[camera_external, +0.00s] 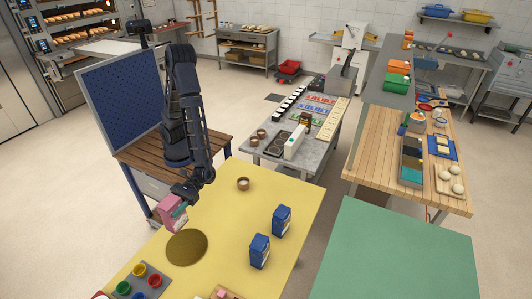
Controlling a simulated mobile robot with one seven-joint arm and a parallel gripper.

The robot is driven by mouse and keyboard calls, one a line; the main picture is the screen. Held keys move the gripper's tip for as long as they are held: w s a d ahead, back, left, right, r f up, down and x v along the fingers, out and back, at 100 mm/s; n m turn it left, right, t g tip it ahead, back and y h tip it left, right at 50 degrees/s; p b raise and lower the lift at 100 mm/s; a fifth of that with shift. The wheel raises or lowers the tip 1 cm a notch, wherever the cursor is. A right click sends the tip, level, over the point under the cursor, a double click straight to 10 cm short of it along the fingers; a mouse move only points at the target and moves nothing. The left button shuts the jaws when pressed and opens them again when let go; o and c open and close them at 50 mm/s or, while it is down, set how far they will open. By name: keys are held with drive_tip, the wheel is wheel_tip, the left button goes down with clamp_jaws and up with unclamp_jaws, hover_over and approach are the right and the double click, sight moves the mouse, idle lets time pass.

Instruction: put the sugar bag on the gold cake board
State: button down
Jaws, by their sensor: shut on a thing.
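My gripper (181,210) is shut on a pink bag with a pale label, taken as the sugar bag (170,213). The label is too small to read. The bag is held slightly tilted, up and to the left of the gold cake board (187,247) in the picture, near the left edge of the yellow table. The gap between bag and table is hard to judge. The gold cake board is a round, flat disc, and nothing is seen lying on it.
Two blue bags (281,220) (259,251) stand upright on the yellow table (225,211), right of the board. A small round pot (243,184) stands behind. A grey tray with coloured cups (139,283) is at the front left. A blue pegboard (122,98) rises behind my arm.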

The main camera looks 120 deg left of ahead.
wheel_tip(320, 180, down, 16)
idle(1.0)
drive_tip(key=shift+f, duration=0.25)
drive_tip(key=c, duration=0.5)
unclamp_jaws()
